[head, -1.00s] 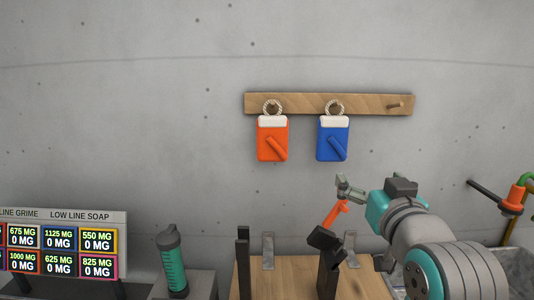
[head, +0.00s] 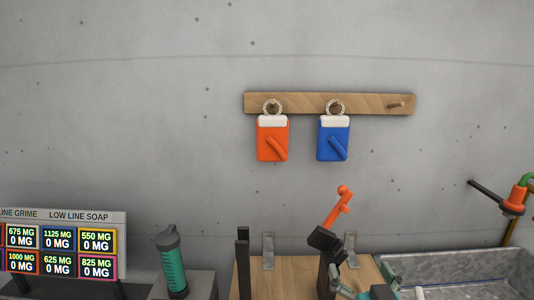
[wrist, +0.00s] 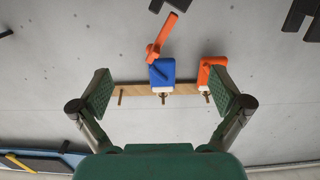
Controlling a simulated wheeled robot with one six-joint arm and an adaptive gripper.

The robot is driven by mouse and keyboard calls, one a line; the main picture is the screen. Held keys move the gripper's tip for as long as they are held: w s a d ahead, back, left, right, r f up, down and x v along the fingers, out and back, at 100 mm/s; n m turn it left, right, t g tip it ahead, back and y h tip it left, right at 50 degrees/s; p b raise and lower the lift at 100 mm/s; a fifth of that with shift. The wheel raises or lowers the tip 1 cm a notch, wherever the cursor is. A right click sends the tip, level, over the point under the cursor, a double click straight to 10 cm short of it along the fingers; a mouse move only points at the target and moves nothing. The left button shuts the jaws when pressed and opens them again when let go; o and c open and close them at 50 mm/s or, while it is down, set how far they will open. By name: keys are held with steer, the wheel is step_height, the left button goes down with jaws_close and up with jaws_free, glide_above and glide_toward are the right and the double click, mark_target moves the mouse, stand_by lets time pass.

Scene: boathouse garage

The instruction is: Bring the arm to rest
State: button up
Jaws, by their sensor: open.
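My gripper (wrist: 160,94) is open in the wrist view, its two green-padded fingers wide apart with nothing held between them. In the head view only small parts of my gripper (head: 352,289) and arm show low at the bottom edge, in front of the wooden bench; the rest is out of frame. The wrist view is upside down, with the wall, the wooden peg rail (wrist: 133,89), the blue float (wrist: 162,72) and the orange float (wrist: 210,73) beyond the fingers.
Both floats hang by rope loops on the peg rail (head: 375,104); its right peg is bare. An orange-red handle (head: 338,208) rises by a black stand on the bench (head: 290,283). A teal bottle (head: 173,265), a readout board (head: 60,245) and a grey basin (head: 460,268) stand around.

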steer(key=s+f+g, duration=0.1)
steer(key=s+f, duration=1.7)
steer(key=f, duration=0.2)
steer(key=s+f+g, duration=0.1)
steer(key=s+f, duration=0.1)
steer(key=s, duration=2.1)
steer(key=shift+s+f, duration=0.3)
steer(key=shift+f, duration=0.1)
stand_by(0.5)
